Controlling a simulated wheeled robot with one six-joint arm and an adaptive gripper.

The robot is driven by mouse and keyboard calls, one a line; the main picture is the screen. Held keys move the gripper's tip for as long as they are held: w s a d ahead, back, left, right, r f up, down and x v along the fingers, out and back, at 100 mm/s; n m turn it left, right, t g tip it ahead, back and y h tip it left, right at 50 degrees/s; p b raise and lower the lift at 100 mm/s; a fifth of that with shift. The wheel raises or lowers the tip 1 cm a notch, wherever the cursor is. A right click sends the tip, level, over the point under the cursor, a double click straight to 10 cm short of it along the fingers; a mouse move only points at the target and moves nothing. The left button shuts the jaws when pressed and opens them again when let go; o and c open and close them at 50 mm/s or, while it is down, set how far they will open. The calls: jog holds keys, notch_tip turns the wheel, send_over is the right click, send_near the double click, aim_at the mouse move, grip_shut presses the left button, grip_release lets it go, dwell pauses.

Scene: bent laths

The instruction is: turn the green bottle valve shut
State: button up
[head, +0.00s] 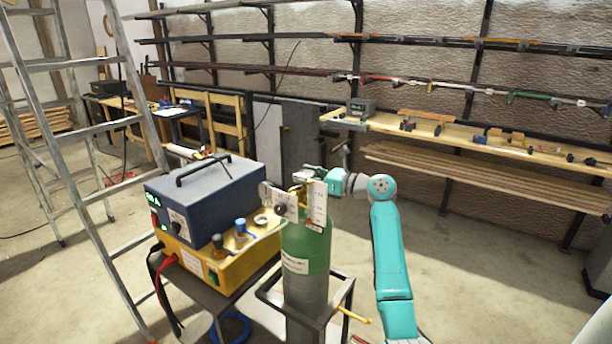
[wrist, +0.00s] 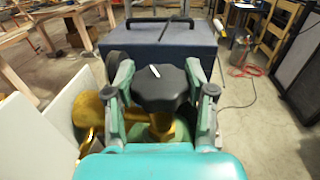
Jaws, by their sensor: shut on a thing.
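The green bottle (head: 305,247) stands upright in a dark metal frame, with a green shoulder and a grey lower body. Its valve knob (wrist: 160,88) is black and lobed with a white mark on top, and sits on a brass stem in the wrist view. My gripper (wrist: 161,95) has one finger on each side of the knob and is shut on it. In the head view my gripper (head: 310,178) reaches the bottle top from the right; white plates and brass fittings there partly hide the knob.
A blue machine (head: 205,195) sits on a yellow unit (head: 225,262) just left of the bottle. An aluminium ladder (head: 95,150) stands farther left. A wooden shelf (head: 470,140) with tools runs along the back wall.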

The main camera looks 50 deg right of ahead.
aim_at(306, 173)
jog(key=shift+a+m+h, duration=0.15)
jog(key=shift+m+h, duration=0.45)
jog(key=shift+h, duration=0.3)
jog(key=shift+m+t+h, duration=0.4)
jog(key=shift+m+h, duration=1.2)
jog(key=shift+h, duration=0.9)
jog(key=shift+d, duration=0.2)
jog(key=o, duration=1.2)
notch_tip(306, 173, up, 10)
